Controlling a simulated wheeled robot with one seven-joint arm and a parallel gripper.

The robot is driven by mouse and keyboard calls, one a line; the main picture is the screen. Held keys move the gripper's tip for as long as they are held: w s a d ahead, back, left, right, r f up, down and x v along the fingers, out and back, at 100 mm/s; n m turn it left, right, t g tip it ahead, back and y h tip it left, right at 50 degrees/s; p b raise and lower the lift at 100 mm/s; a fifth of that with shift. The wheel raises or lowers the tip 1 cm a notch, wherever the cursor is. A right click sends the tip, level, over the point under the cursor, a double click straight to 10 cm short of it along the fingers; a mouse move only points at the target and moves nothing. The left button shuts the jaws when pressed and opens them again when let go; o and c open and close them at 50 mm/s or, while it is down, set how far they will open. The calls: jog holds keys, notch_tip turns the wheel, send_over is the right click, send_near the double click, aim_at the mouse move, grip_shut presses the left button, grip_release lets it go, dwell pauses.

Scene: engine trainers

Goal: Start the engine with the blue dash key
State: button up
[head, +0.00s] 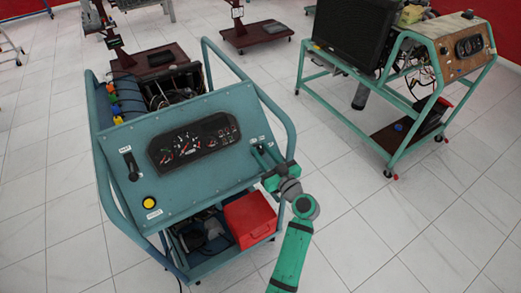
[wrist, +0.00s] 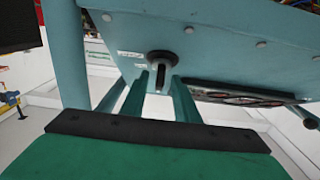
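The blue engine trainer has a sloping blue dash panel (head: 200,190). A dark key switch with a round black collar and a narrow key (wrist: 161,76) is on the panel in the wrist view; the key looks black, not blue. My gripper (head: 264,155) is at the right end of the dash in the head view and hides the switch there. In the wrist view, the green fingers of my gripper (wrist: 167,80) are apart, one on each side of the key. Gaps show beside the key; contact is not visible.
The dash carries a gauge cluster (head: 194,141), a black lever (head: 131,165) and a yellow button (head: 149,202). Tubular rails (head: 276,108) flank the panel. A red box (head: 250,218) sits below. A second trainer (head: 455,65) stands at the right, with open floor between.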

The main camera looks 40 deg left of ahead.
jog(key=shift+w+a, duration=0.25)
jog(key=shift+a, duration=0.3)
grip_shut()
jog(key=shift+w+d, duration=0.1)
